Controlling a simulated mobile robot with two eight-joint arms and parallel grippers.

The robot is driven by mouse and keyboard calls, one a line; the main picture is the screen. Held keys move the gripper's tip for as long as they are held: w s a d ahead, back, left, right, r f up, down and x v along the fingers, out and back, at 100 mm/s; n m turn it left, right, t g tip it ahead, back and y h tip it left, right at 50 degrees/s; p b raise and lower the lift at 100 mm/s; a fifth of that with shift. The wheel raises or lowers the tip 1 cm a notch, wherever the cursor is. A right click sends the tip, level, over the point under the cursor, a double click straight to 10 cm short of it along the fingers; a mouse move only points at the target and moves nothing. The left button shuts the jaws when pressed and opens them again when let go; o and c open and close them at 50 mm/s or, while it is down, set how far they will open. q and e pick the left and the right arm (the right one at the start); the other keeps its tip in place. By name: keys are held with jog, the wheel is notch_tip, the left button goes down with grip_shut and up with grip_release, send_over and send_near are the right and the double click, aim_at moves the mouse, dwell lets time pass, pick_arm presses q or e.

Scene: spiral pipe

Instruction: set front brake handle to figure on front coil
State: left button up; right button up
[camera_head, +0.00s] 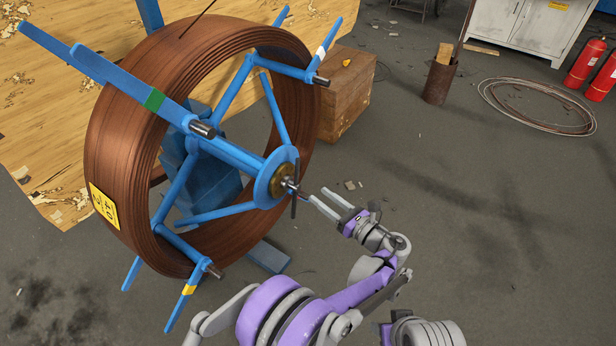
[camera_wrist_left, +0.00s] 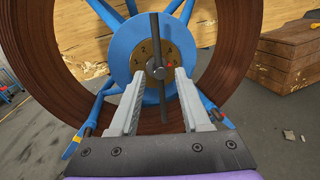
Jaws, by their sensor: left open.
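The front coil (camera_head: 110,140) is a large brown spiral of pipe on a blue spoked reel. A yellow tag (camera_head: 104,207) on its left side carries a figure too small to read surely. At the blue hub, the black brake handle (camera_head: 295,188) stands near upright, also in the left wrist view (camera_wrist_left: 154,35). Behind it is a brass dial (camera_wrist_left: 147,52) with 1 and 2 on its left and a red mark at right. The handle's upper end points up. My left gripper (camera_head: 316,194) is open, facing the hub, its fingers either side of the handle's lower half, seemingly just short of it.
Blue spokes with end rods ring the hub. A wooden crate (camera_head: 345,95) stands behind the coil at right. A rusty tube (camera_head: 438,83), a wire coil (camera_head: 535,105) and red extinguishers (camera_head: 588,65) are farther back. The floor at right is mostly clear.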

aim_at(297, 184)
pick_arm(q)
jog(key=b+x, duration=0.1)
jog(key=x, duration=0.9)
jog(key=shift+a+b, duration=0.25)
jog(key=shift+b, duration=0.05)
grip_shut()
jog(key=shift+s, duration=0.1)
dwell(0.8)
